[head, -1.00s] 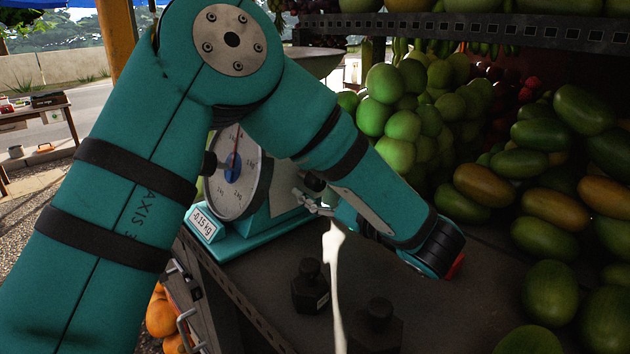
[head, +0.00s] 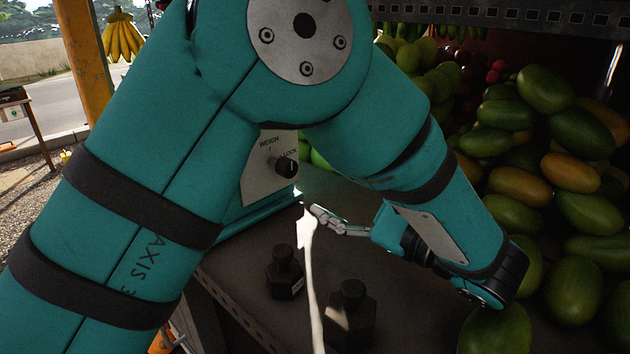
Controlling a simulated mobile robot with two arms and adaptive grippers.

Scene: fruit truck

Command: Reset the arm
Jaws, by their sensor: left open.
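My left arm (head: 140,215) comes in from the left, bends at a large joint near the top and reaches down over the dark counter. My left gripper (head: 322,217) points left, low over the counter, just right of the teal scale (head: 265,180). It is open, with nothing seen between its fingers, which show mostly from the side. The scale's front with a WEIGH/LOCK knob shows; its dial is hidden behind my arm. My right gripper is not in view.
Two dark weights (head: 285,275) (head: 350,315) stand on the counter below the gripper. A bright pale strip (head: 313,270) runs beside them. Green and orange mangoes (head: 570,172) pile up at the right. A metal shelf (head: 500,15) crosses the top. Bananas (head: 122,38) hang at the upper left.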

